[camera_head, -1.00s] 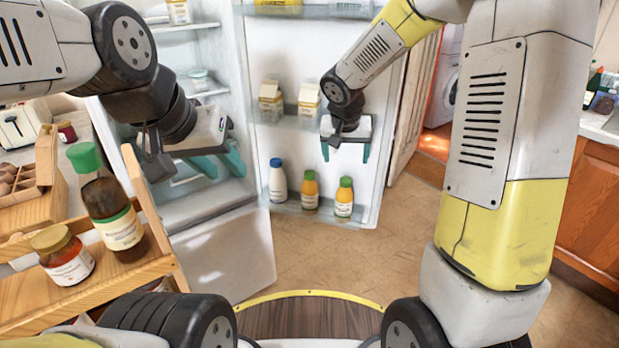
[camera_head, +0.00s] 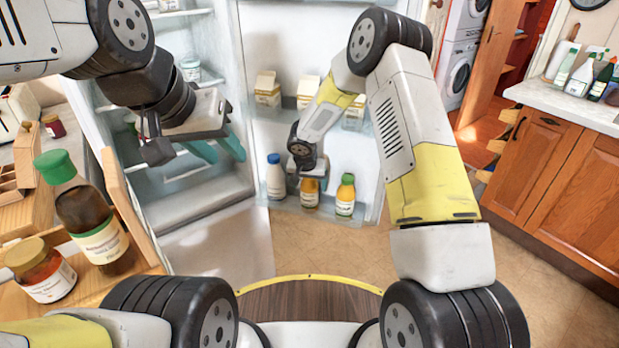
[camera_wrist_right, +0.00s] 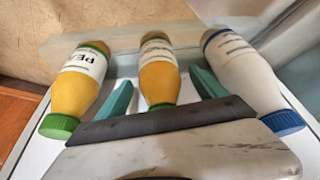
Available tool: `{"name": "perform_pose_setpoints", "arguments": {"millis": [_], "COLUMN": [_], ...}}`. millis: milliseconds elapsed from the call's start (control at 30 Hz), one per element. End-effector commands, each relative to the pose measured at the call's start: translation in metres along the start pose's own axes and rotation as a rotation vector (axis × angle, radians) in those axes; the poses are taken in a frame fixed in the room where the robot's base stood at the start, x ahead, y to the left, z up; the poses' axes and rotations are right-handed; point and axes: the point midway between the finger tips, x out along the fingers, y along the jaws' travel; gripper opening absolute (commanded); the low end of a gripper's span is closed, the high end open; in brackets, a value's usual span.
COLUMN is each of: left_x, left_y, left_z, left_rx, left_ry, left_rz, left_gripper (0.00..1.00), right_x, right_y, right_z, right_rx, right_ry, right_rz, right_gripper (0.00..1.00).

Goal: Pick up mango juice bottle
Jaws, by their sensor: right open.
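Two orange juice bottles stand on the fridge door's low shelf. The middle bottle (camera_head: 310,198) has its top hidden by my right gripper (camera_head: 312,172) in the head view; in the right wrist view this bottle (camera_wrist_right: 158,72) lies between the two open teal fingers, with space on both sides. Its label is not legible. The right-hand bottle (camera_head: 345,196) has a green cap; in the wrist view its label (camera_wrist_right: 88,60) begins "PE". I cannot read which bottle is mango. My left gripper (camera_head: 217,148) is open and empty before the fridge shelves.
A white bottle with a blue cap (camera_head: 275,178) stands close beside the middle bottle. Cartons (camera_head: 267,90) stand on the door shelf above. At the left, a wooden rack holds a dark green-capped bottle (camera_head: 88,220) and a jar (camera_head: 42,272).

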Motion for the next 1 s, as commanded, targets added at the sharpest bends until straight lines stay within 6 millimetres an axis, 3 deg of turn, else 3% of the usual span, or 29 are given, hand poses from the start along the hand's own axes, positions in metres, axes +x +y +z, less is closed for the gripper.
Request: {"name": "perform_pose_setpoints", "arguments": {"millis": [133, 433, 833, 1000], "left_x": [0.0, 0.0, 0.0, 0.0], "left_y": [0.0, 0.0, 0.0, 0.0], "left_z": [0.0, 0.0, 0.0, 0.0], "left_rx": [0.0, 0.0, 0.0, 0.0], "left_ry": [0.0, 0.0, 0.0, 0.0], "left_rz": [0.0, 0.0, 0.0, 0.0], "left_gripper": [0.36, 0.36, 0.36, 0.36], "right_x": [0.018, 0.021, 0.021, 0.021], "right_y": [0.0, 0.0, 0.0, 0.0], "right_z": [0.0, 0.0, 0.0, -0.001], "right_rx": [-0.001, 0.0, -0.001, -0.001], "right_ry": [-0.001, 0.0, 0.0, 0.001], "right_rz": [0.0, -0.001, 0.0, -0.001], "right_gripper": [0.81, 0.79, 0.0, 0.0]}}
